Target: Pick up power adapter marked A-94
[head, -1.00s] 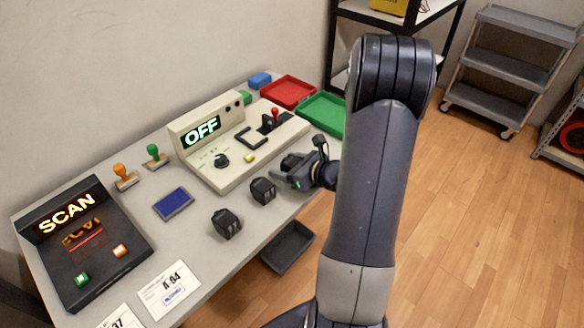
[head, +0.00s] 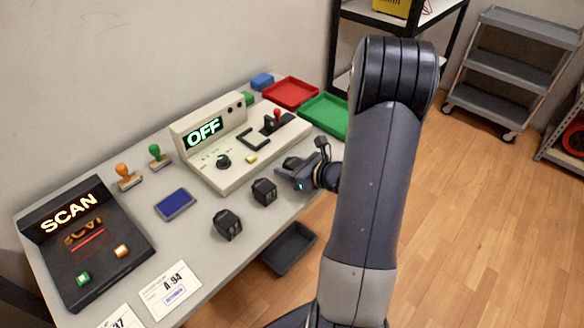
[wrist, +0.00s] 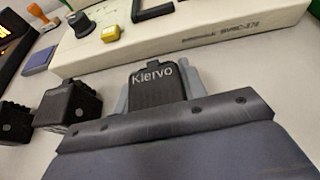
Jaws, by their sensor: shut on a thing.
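My gripper (head: 292,170) is at the front edge of the table, below the grey test unit. In the wrist view its fingers (wrist: 157,88) stand on both sides of a black power adapter (wrist: 158,78) with "Klervo" on it, and they are shut on it. No A-94 mark shows on this adapter. Two more black adapters stand to the left on the table: a nearer one (head: 227,225) and a middle one (head: 264,191). A white card (head: 171,290) reading A-94 lies at the table's front left.
The grey test unit (head: 229,178), its display reading OFF, stands just behind the gripper. A black scanner (head: 88,258), two stamps and a blue pad (head: 174,204) are at left. Red (head: 291,92) and green (head: 322,115) trays are at back. A dark bin (head: 289,248) sits below the table edge.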

